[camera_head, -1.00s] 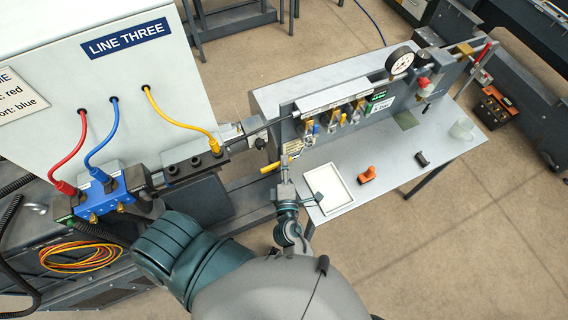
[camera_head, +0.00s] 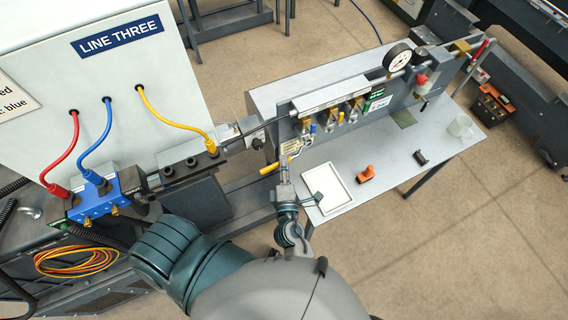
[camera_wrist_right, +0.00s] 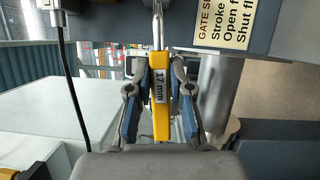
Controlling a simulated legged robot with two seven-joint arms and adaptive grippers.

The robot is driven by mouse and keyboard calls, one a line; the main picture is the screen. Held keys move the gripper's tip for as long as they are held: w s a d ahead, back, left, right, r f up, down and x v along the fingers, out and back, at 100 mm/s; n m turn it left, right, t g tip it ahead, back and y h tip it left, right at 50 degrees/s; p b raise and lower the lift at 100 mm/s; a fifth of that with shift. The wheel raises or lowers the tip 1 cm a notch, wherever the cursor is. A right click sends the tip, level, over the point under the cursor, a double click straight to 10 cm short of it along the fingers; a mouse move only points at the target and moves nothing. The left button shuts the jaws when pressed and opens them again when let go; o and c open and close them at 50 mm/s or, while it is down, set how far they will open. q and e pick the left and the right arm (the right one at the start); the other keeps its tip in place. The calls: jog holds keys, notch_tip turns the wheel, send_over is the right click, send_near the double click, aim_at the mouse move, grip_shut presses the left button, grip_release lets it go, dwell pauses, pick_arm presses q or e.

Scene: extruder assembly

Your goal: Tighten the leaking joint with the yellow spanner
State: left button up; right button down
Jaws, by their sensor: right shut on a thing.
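My right gripper (camera_head: 284,174) is at the left end of the bench rig, below its row of brass fittings (camera_head: 306,126). In the right wrist view, my right gripper (camera_wrist_right: 160,95) is shut on the yellow spanner (camera_wrist_right: 160,118), gripping its handle from both sides. The handle is marked 17 mm. Its metal shank points away from me, across a dark panel edge, and its far end is cut off at the top. I cannot tell which fitting leaks or whether the spanner touches one. My left gripper is not in view.
A white tray (camera_head: 347,204), an orange item (camera_head: 366,174) and a small black part (camera_head: 420,157) lie on the grey bench. A pressure gauge (camera_head: 397,58) stands above the rig. A cabinet with red, blue and yellow cables (camera_head: 165,123) stands left. Bare bench lies around the small items.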

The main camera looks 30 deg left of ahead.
jog(key=shift+w+a, duration=0.35)
jog(key=shift+a, duration=0.1)
dwell(0.6)
